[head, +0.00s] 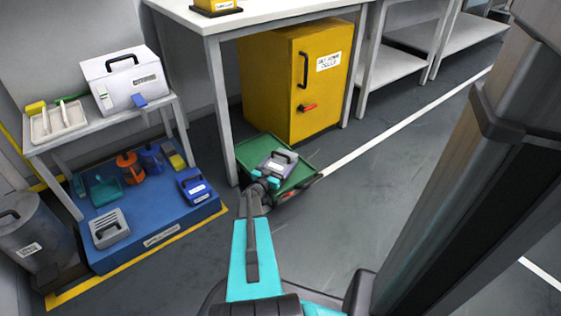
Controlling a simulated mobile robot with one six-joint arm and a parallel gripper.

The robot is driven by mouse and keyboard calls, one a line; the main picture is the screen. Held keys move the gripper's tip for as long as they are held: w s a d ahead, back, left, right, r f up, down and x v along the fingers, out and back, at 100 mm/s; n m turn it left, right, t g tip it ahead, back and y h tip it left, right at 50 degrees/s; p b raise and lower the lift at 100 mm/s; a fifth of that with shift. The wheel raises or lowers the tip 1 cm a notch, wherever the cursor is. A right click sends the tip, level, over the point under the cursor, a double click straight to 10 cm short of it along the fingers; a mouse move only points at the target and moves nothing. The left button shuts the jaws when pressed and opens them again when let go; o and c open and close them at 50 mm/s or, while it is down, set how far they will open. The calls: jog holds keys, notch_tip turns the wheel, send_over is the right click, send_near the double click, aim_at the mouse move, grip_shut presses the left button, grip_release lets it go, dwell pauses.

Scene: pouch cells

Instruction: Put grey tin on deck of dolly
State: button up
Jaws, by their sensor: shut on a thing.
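The grey tin (279,162), a small box with a dark handle on top, is at my gripper (266,179). The teal fingers are shut on its near side. The tin is over the green deck of the dolly (257,148), within its rim as seen from here. I cannot tell whether its underside touches the deck. My gripper and arm hide the tin's near side and part of the dolly's front.
A yellow cabinet (285,85) stands behind the dolly, under a white table (255,18) whose leg is close to the dolly's left. A blue platform (160,220) with several boxes and tools, including a slotted grey box (108,228), lies left. Floor to the right is clear.

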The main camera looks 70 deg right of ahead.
dwell(0.5)
jog(key=o, duration=2.1)
jog(key=shift+f, duration=0.2)
jog(key=shift+r, duration=0.1)
jog(key=shift+r, duration=0.1)
jog(key=shift+w+a, duration=0.1)
jog(key=shift+a, duration=0.25)
jog(key=a+p, duration=0.1)
jog(key=a, duration=0.2)
jog(key=w+a+p, duration=0.1)
jog(key=a, duration=0.2)
jog(key=a+p, duration=0.1)
jog(key=a, duration=0.2)
jog(key=shift+w+a, duration=0.25)
jog(key=shift+w, duration=0.1)
jog(key=shift+w+a+p, duration=0.1)
jog(key=shift+a+p, duration=0.3)
jog(key=shift+a, duration=0.4)
